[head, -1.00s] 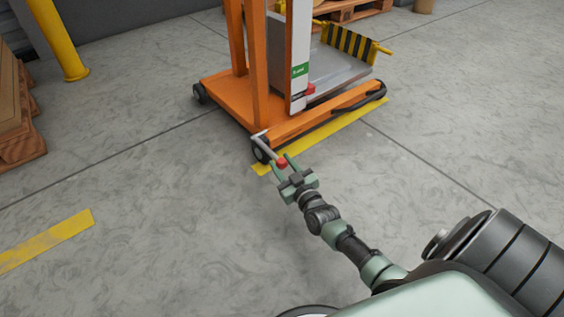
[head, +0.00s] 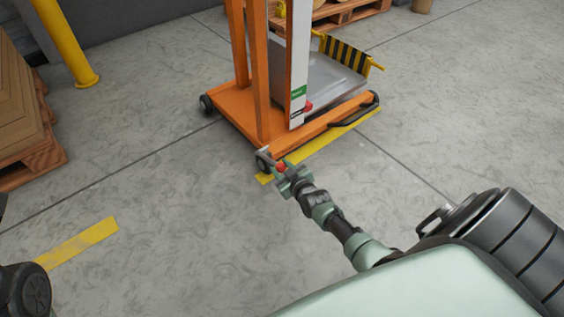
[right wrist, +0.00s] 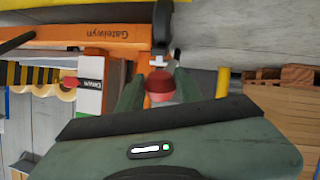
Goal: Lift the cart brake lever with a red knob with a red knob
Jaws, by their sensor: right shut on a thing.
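The orange cart (head: 245,105) stands on the floor at the upper middle of the head view. Its brake lever (head: 267,155) is a short grey bar beside the near wheel, and it ends in a red knob (head: 281,167). My right gripper (head: 283,170) is shut on the red knob, at the cart's near corner. In the right wrist view the red knob (right wrist: 159,84) sits between the two green fingers, with the cart's orange beam (right wrist: 75,37) behind it. The fingers hide part of the knob. My left gripper does not show.
A wooden pallet with brown boxes (head: 20,110) and a yellow post (head: 68,45) stand at the left. A black-and-yellow striped plate (head: 345,52) stands at the cart's far side. Yellow floor tape (head: 78,243) lies at the lower left.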

